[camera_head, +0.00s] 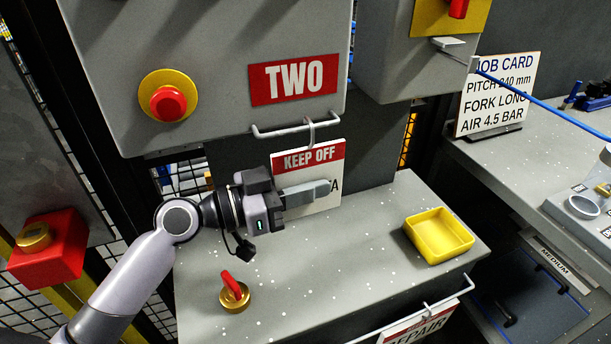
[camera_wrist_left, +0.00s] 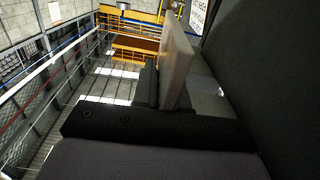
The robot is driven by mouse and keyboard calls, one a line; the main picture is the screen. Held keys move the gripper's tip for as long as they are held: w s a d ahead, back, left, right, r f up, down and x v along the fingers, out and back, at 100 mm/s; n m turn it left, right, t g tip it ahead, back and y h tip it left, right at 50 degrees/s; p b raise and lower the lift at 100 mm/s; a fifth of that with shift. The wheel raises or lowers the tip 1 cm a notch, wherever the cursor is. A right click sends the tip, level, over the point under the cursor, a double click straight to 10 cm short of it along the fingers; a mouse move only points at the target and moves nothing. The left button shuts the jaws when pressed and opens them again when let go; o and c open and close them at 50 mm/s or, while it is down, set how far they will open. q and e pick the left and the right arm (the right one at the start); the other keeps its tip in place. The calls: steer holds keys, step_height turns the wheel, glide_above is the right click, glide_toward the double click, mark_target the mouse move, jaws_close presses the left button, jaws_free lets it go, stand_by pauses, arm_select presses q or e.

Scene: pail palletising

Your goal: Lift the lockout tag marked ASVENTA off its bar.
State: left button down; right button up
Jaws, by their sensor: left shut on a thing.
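The lockout tag (camera_head: 310,158) is a white plate with a red KEEP OFF band, under the panel marked TWO. Its grey hook (camera_head: 311,133) shows at the bar (camera_head: 275,133); I cannot tell whether it bears on the bar. The name line is mostly hidden behind my fingers; only a final A shows. My left gripper (camera_head: 322,188) is shut on the tag's lower part. In the left wrist view a pale plate (camera_wrist_left: 178,65) stands at the fingers. My right gripper is not in view.
Below is a grey speckled bench (camera_head: 330,262) with a yellow tray (camera_head: 439,235) and a brass piece with a red handle (camera_head: 234,290). A red emergency button (camera_head: 168,103) is on the panel (camera_head: 220,40).

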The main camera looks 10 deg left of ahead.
arm_select(q)
steer(key=shift+s+d+p, duration=0.25)
steer(key=shift+s+d, duration=0.25)
steer(key=shift+s, duration=0.25)
steer(key=shift+s+d+p, duration=0.25)
steer(key=shift+s+d, duration=0.2)
steer(key=shift+s, duration=0.25)
